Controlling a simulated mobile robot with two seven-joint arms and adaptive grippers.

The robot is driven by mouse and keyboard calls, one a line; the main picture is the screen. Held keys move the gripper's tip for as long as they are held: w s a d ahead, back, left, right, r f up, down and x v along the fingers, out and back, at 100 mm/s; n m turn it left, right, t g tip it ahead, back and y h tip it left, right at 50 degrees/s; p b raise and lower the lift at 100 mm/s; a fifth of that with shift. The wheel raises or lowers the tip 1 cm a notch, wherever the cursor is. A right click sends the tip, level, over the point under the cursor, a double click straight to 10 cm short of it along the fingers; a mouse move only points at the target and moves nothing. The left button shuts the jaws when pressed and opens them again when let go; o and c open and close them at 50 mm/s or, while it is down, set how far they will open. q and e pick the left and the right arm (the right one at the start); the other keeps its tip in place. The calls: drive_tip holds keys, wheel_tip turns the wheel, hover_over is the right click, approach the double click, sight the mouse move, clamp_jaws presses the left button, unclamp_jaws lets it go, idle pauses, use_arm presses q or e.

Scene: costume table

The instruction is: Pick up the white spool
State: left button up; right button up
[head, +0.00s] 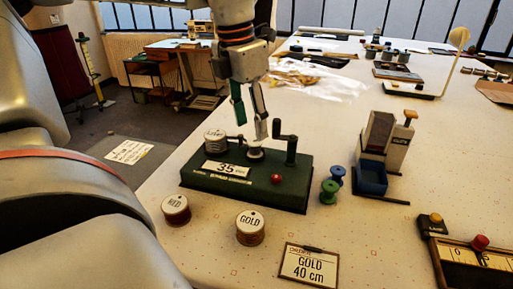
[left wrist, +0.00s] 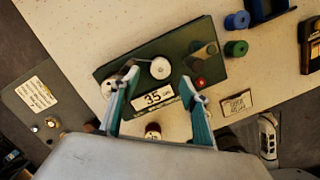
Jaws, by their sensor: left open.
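A white-topped spool (head: 214,140) with a small label, hard to read, stands on the left end of the green winder (head: 294,198). It seems to show in the left wrist view (left wrist: 108,90), partly hidden by a finger. A pale round disc with a peg (head: 255,155) sits at the winder's middle; it also shows in the left wrist view (left wrist: 160,68). My left gripper (head: 252,128) is open and empty, pointing down over the winder, right of the labelled spool in the head view. The wrist view shows its fingers (left wrist: 155,90) spread apart. My right gripper is not in view.
The winder has a crank (head: 288,145), red button (head: 276,179) and "35" plate (head: 228,168). RED (head: 176,210) and GOLD (head: 250,229) spools and a GOLD card (head: 309,265) lie in front. Green (head: 328,192) and blue (head: 337,175) spools stand right. Table is free between.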

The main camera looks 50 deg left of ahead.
sight(255, 141)
use_arm(q)
drive_tip(key=f, duration=0.2)
drive_tip(key=w+f, duration=0.1)
drive_tip(key=f, duration=0.1)
drive_tip(key=shift+d+f, duration=0.1)
drive_tip(key=shift+f, duration=0.1)
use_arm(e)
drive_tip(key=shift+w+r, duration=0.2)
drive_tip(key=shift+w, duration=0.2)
use_arm(q)
drive_tip(key=c, duration=1)
drive_tip(key=shift+r, duration=0.15)
wheel_tip(255, 141, up, 20)
drive_tip(key=p, duration=0.2)
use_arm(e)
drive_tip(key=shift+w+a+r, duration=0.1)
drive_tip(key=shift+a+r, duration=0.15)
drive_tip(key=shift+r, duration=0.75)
